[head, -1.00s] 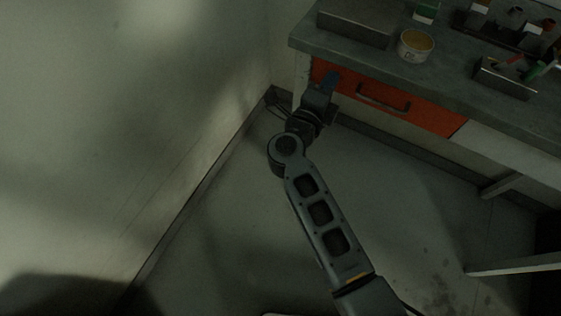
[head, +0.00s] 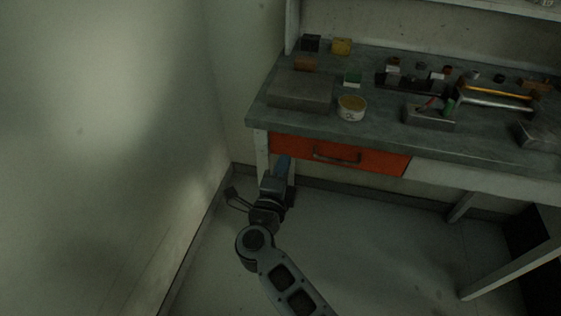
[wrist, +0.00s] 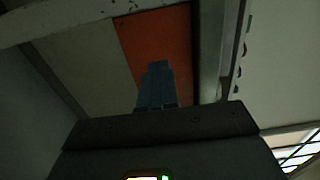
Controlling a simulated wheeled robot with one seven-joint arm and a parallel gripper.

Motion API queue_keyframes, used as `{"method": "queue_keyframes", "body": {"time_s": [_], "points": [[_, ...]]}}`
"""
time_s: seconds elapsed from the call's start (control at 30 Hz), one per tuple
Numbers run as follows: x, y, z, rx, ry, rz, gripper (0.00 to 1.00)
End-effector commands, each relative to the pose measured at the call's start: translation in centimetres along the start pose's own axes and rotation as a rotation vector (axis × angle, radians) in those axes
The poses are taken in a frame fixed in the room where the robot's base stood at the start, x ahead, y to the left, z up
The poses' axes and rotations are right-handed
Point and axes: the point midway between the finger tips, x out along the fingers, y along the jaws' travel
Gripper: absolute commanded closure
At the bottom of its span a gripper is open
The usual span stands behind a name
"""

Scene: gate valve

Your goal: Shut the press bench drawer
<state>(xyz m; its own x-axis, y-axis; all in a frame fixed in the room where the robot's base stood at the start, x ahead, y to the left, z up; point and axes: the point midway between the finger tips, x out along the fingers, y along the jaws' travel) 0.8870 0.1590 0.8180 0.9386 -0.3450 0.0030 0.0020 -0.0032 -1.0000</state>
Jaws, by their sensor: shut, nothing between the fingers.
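The press bench drawer (head: 380,161) has an orange-red front with a dark bar handle (head: 337,154). It sits under the left part of the bench top, and its front looks about flush under the top's edge; I cannot tell if a small gap is left. My gripper (head: 284,162) is shut and empty, with blue fingers at the lower left of the drawer front, left of the handle. In the wrist view the fingers (wrist: 157,72) point at the orange drawer front (wrist: 158,36). Whether they touch it is unclear.
The grey bench top (head: 385,127) carries a metal block (head: 300,90), a round tub (head: 351,108), a small tool box (head: 430,117) and several small parts. A wall stands close on the left. Bench legs (head: 515,270) stand at right. The floor before the drawer is clear.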

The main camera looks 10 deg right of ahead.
Motion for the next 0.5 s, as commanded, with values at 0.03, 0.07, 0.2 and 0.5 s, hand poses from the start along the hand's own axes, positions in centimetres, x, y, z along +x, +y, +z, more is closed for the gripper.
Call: {"method": "queue_keyframes", "body": {"time_s": [0.03, 0.07, 0.2, 0.5], "points": [[-0.7, 0.2, -0.1, -0.001, 0.0, 0.002, 1.0], [-1.0, 0.1, -0.1, -0.001, -0.001, 0.002, 1.0], [-2.9, 0.2, 0.0, -0.001, -0.002, 0.001, 1.0], [-7.5, 0.2, 0.0, -0.002, -0.001, 0.002, 1.0]]}}
